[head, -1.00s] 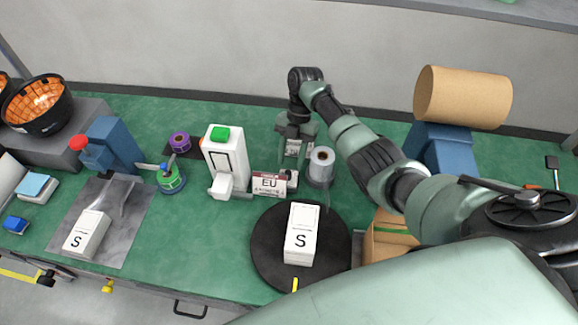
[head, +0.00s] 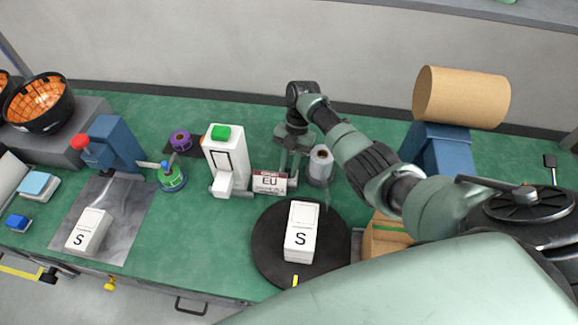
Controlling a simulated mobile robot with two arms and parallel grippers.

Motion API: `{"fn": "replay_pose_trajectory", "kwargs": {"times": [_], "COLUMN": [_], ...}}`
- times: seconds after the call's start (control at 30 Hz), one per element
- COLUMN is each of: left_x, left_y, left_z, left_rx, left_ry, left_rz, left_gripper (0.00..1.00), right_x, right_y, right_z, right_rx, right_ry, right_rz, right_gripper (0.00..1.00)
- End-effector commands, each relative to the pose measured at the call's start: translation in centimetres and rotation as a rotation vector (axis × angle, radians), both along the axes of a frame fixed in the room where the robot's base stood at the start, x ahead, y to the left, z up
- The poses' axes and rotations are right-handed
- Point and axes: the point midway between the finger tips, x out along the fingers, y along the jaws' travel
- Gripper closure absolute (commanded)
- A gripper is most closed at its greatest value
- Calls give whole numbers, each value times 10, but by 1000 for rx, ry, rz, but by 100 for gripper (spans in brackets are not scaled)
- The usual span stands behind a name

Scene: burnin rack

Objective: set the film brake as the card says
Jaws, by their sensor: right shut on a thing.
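The film roll stands upright just right of the gripper. My left gripper is not in view.
A white box marked S (head: 301,232) sits on the black turntable (head: 268,262) in front. A white dispenser with a green top (head: 228,158) stands left of the card. A brown paper roll on a blue stand (head: 445,150) is behind my right arm.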

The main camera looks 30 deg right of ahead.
Motion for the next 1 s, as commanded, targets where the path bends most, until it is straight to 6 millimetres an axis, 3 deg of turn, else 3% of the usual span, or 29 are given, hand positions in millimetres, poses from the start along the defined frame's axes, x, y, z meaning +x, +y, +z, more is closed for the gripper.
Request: {"fn": "replay_pose_trajectory", "kwargs": {"times": [0.6,1.0], "left_x": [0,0], "left_y": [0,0], "left_z": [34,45], "left_rx": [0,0], "left_ry": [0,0], "left_rz": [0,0], "left_gripper": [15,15], "right_x": [-2,-2], "right_y": [-2,-2], "right_z": [4,2], "right_rx": [0,1], "right_ry": [-3,-3], "right_rz": [-353,-517], "right_gripper": [100,100]}}
